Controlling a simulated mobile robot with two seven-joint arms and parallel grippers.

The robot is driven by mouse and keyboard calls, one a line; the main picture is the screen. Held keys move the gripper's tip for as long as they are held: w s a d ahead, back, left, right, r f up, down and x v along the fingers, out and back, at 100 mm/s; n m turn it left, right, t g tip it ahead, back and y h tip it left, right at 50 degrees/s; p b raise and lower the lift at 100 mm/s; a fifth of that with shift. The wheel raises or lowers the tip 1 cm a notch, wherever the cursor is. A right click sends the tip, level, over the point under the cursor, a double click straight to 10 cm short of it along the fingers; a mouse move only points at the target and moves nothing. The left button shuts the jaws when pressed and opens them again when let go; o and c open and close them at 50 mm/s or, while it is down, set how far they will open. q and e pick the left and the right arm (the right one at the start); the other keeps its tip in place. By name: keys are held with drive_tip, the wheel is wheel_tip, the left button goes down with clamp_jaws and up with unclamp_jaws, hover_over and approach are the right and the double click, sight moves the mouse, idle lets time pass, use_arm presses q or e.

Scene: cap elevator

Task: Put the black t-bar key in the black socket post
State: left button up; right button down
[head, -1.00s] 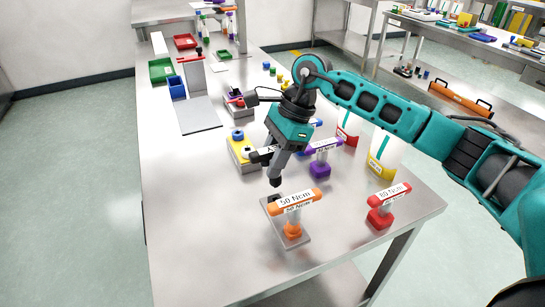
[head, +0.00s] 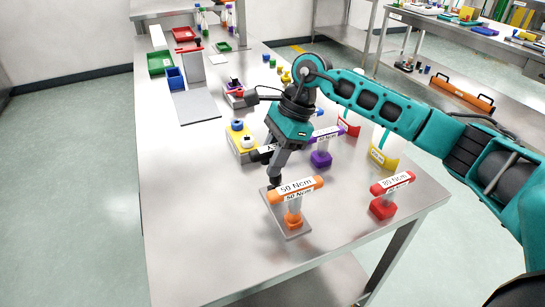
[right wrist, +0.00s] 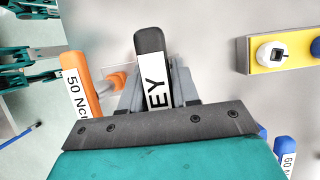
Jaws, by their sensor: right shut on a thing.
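My right gripper (head: 275,158) is shut on the black t-bar key (head: 258,156), whose handle also shows close up in the right wrist view (right wrist: 150,42) between the fingers. The key's handle lies level and its shaft points down. Its dark lower end is over the far left corner of the grey plate (head: 292,231). The black socket post is on that part of the plate, mostly hidden behind the gripper and key. I cannot tell whether the key's tip touches or enters it. My left gripper is out of view.
An orange 50 Ncm t-bar (head: 298,189) stands upright on the same plate, close to my gripper. A red t-bar (head: 383,208) and a purple one (head: 321,158) stand nearby. A yellow block (head: 236,147) is behind left. The table's left front is clear.

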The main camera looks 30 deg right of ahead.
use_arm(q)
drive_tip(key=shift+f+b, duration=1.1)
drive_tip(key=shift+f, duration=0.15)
use_arm(e)
drive_tip(key=shift+f, duration=1.3)
drive_tip(key=c, duration=0.8)
unclamp_jaws()
drive_tip(key=shift+o, duration=0.2)
drive_tip(key=shift+v, duration=0.9)
drive_tip(key=v, duration=1)
drive_tip(key=shift+r+p, duration=0.1)
drive_tip(key=shift+p, duration=0.3)
drive_tip(key=shift+d+r, duration=0.15)
drive_tip(key=shift+r, duration=0.25)
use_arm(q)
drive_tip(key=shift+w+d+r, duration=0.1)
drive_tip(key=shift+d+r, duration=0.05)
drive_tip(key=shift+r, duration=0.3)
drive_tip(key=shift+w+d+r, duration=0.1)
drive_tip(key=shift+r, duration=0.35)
